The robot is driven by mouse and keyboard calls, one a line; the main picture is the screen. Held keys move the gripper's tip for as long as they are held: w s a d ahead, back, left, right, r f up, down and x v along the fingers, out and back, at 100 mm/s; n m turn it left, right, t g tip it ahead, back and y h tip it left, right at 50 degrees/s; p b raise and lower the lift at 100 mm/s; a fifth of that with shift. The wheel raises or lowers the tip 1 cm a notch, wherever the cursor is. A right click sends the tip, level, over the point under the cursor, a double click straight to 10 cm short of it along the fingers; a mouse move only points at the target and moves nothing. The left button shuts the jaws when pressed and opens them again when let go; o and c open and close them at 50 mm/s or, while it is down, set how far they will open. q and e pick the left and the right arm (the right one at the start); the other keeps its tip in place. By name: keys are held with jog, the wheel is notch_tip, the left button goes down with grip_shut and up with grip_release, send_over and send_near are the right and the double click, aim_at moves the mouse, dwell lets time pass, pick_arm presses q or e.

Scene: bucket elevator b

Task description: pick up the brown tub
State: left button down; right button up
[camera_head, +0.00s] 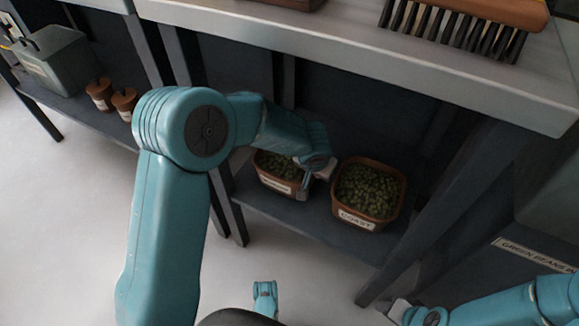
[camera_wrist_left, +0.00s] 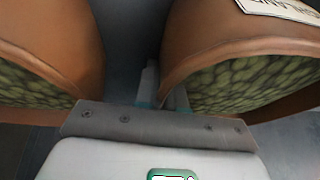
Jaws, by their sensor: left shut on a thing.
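Two brown tubs full of green beans stand side by side on the low shelf. The left tub (camera_head: 270,181) has a pale label that is hard to read; the right tub (camera_head: 348,222) is labelled COAST. My left gripper (camera_head: 307,181) reaches down between them and is shut on the rim wall of the left tub. In the left wrist view the fingers (camera_wrist_left: 163,96) straddle the edge of the tub on the right (camera_wrist_left: 215,50), whose partial label shows upside down. The other tub (camera_wrist_left: 60,35) is apart on the left. My right gripper (camera_head: 396,311) is low at the right, its fingers unclear.
The low dark shelf (camera_head: 310,222) lies under a grey worktop (camera_head: 400,60), whose edge is close above my left arm. A brush (camera_head: 465,20) lies on top. A grey-green box (camera_head: 55,62) and two small brown pots (camera_head: 100,94) stand on a shelf at left.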

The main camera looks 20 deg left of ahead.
dwell(0.4)
pick_arm(q)
jog(key=shift+w+r, duration=0.1)
jog(key=shift+r, duration=0.05)
jog(key=shift+r, duration=0.1)
pick_arm(e)
jog(key=shift+r, duration=0.1)
pick_arm(q)
jog(key=shift+r+p, duration=1.05)
jog(key=shift+r, duration=0.85)
jog(key=s, duration=0.3)
jog(key=s+d+b, duration=0.1)
jog(key=s, duration=0.2)
jog(key=s+b, duration=0.1)
jog(key=s, duration=0.2)
jog(key=shift+s+d+f, duration=0.2)
jog(key=shift+s+f, duration=0.2)
jog(key=s+d, duration=0.1)
jog(key=s, duration=0.7)
jog(key=shift+r, duration=0.15)
